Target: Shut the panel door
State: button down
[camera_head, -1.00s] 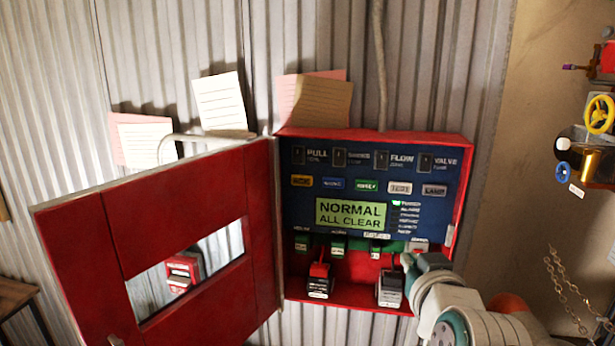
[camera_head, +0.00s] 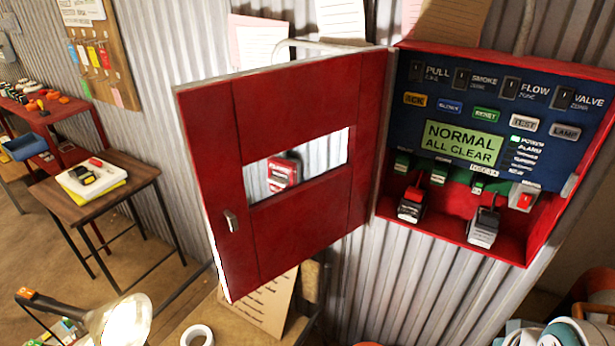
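The red panel door (camera_head: 285,235) stands wide open, swung out to the left of its red box (camera_head: 450,235). It is hinged at the box's left edge. The door has a window through which a small red-and-white wall device (camera_head: 283,174) shows, and a small metal handle (camera_head: 231,220) near its free left edge. Inside the box are a blue control board (camera_head: 480,105) with a green "NORMAL ALL CLEAR" display (camera_head: 463,144), and two batteries (camera_head: 412,204) on the box floor. Only a white-and-teal part of my arm shows at the bottom right corner; my gripper is out of view.
A small wooden table (camera_head: 145,172) with papers and tools stands at the left. A lit lamp (camera_head: 118,318) and a tape roll (camera_head: 197,336) sit below the door at the bottom left. A pegboard with tags (camera_head: 100,55) hangs on the wall. Papers are stuck above the door.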

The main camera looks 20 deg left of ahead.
aim_at(228, 122)
jog(key=k+j+z, duration=0.3)
jog(key=k+j, duration=0.8)
jog(key=j, duration=0.15)
jog(key=k+j+z, duration=0.3)
jog(key=k+j, duration=0.45)
jog(key=j, duration=0.15)
jog(key=k+j+z, duration=0.35)
jog(key=k+j, duration=0.35)
jog(key=k+j+z, duration=0.1)
jog(key=j, duration=0.35)
jog(key=k+j+z, duration=0.1)
jog(key=k+j, duration=0.15)
jog(key=j, duration=0.2)
jog(key=k+j+z, duration=0.15)
jog(key=j, duration=0.3)
jog(key=k+j+z, duration=0.1)
jog(key=k+j, duration=0.2)
jog(key=i+l+u, duration=0.1)
jog(key=i+l, duration=0.3)
jog(key=i+l+u, duration=0.1)
jog(key=i+l, duration=0.3)
jog(key=l, duration=0.2)
jog(key=i+j+u, duration=0.1)
jog(key=i+j, duration=0.15)
jog(key=i, duration=0.25)
jog(key=i+j, duration=0.2)
jog(key=i, duration=0.3)
jog(key=j+u, duration=0.05)
